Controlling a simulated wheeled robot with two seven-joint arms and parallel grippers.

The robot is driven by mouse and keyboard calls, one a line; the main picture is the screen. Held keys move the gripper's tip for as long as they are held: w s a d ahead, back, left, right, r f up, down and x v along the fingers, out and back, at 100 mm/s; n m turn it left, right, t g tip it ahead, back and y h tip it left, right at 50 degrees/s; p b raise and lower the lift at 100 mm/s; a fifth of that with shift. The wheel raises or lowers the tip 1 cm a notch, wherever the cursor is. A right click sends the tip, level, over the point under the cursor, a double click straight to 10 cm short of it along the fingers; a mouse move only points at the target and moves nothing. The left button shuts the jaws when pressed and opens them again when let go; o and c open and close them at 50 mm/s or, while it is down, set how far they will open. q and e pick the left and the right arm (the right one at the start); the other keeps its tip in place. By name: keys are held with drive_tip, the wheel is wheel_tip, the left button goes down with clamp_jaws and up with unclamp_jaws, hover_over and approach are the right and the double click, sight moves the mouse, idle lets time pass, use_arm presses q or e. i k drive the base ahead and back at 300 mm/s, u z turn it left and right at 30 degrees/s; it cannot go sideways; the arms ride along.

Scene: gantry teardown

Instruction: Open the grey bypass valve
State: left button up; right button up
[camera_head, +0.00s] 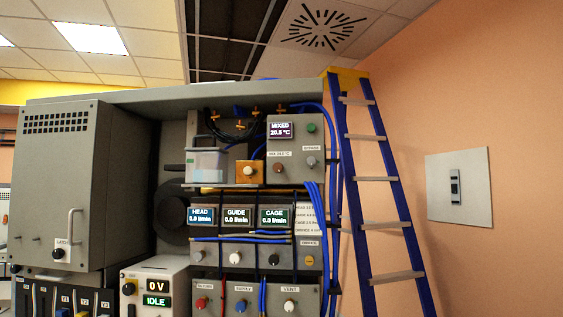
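A small grey knob (311,162) sits under a label that seems to read BYPASS, at the right of the upper grey panel (295,130). I take it for the bypass valve; its turned position is too small to tell. Neither of my grippers is in view.
Flow displays HEAD (201,216), GUIDE and CAGE sit below, with several knobs under them. Blue hoses (318,215) run down the panel's right side. A blue ladder (377,190) stands at the right. A grey cabinet (62,185) fills the left.

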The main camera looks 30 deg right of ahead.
sight(311, 161)
drive_tip(key=u, duration=0.4)
drive_tip(key=i, duration=1.05)
